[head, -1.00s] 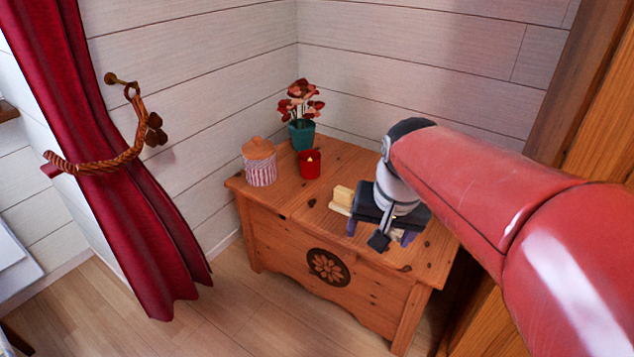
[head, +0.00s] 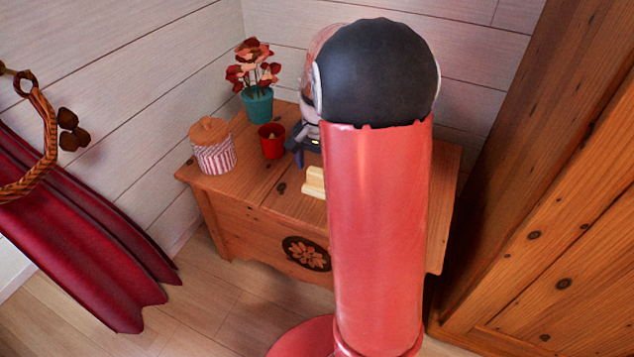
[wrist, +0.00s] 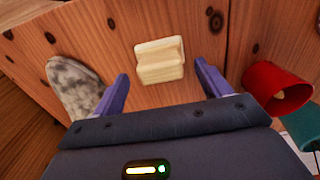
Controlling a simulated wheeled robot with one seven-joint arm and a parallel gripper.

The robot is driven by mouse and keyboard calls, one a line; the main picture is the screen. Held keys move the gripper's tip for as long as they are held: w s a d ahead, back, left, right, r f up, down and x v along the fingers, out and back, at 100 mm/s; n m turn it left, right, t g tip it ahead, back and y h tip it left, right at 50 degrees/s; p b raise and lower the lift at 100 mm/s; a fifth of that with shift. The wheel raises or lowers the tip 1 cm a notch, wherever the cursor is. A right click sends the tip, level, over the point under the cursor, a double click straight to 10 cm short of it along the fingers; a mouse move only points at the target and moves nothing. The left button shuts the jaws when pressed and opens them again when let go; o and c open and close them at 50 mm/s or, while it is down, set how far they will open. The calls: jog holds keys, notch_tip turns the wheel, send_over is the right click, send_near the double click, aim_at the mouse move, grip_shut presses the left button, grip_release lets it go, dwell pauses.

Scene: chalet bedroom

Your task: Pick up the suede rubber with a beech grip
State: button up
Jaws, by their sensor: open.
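The suede rubber is a small pale block with a beech grip (wrist: 160,62), lying on the wooden chest top. In the head view the pale rubber (head: 314,183) shows just left of my arm, which hides part of it. My gripper (wrist: 160,77) is open, its two purple fingers apart. In the wrist view the rubber appears between and just beyond the fingertips, with nothing held. Whether the fingers are level with it is unclear. In the head view my gripper (head: 301,152) is mostly hidden behind my arm.
The chest (head: 240,190) also holds a red candle cup (head: 271,142), a striped lidded jar (head: 213,150) and a potted plant (head: 257,100). A grey mottled object (wrist: 74,86) lies left of the fingers in the wrist view. A wooden wardrobe (head: 545,200) stands at right.

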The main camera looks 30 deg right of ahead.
aim_at(318, 171)
jog(key=shift+f, duration=1.35)
jog(key=c, duration=1.1)
notch_tip(318, 171, up, 20)
jog(key=shift+r+p, duration=0.1)
jog(key=shift+p, duration=0.95)
